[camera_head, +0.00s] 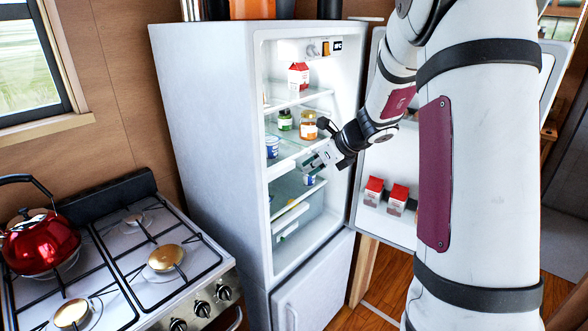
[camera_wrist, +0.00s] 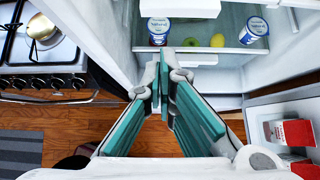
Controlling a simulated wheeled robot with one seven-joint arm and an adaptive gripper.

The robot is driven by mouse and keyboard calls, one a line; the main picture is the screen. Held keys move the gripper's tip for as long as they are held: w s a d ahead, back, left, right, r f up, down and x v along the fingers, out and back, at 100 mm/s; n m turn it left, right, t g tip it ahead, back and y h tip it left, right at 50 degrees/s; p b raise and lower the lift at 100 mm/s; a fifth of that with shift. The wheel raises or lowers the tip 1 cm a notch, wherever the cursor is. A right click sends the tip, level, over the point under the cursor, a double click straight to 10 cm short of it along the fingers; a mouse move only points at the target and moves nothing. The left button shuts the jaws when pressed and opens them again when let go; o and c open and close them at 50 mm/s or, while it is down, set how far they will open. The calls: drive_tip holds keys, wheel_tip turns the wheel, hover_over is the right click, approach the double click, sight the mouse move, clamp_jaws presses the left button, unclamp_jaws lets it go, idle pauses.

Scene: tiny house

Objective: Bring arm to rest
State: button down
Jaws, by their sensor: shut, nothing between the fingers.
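My arm comes in from the right in the head view and reaches toward the open fridge (camera_head: 205,130). My gripper (camera_head: 312,166) is at the fridge opening, near the middle shelves, and looks shut and empty. In the wrist view its teal-padded fingers (camera_wrist: 167,82) are close together with nothing held. Past the fingertips, a shelf holds a yogurt cup (camera_wrist: 158,30), a second yogurt cup (camera_wrist: 254,29), a yellow fruit (camera_wrist: 217,41) and a green fruit (camera_wrist: 194,42). My arm hides part of the fridge door.
The open fridge door (camera_head: 368,223) stands right of the opening, with red-and-white cartons (camera_head: 397,200) in its rack. Jars (camera_head: 308,125) and a carton (camera_head: 298,77) stand on upper shelves. The stove (camera_head: 130,270) with a red kettle (camera_head: 41,243) is at left. Wooden floor (camera_wrist: 130,130) shows below.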

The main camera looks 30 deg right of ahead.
drive_tip(key=s+a+r+n+g+y, duration=0.1)
drive_tip(key=s+a+r+n, duration=0.4)
drive_tip(key=s+a+n, duration=0.25)
drive_tip(key=s+a+r+n+g, duration=0.2)
drive_tip(key=s+a+r+n, duration=0.35)
drive_tip(key=a+n, duration=0.3)
drive_tip(key=s+a+n+h, duration=0.2)
drive_tip(key=s+n+h, duration=0.2)
drive_tip(key=s+n, duration=1.2)
drive_tip(key=s, duration=0.3)
drive_tip(key=shift+s+r, duration=0.2)
drive_tip(key=shift+s, duration=0.1)
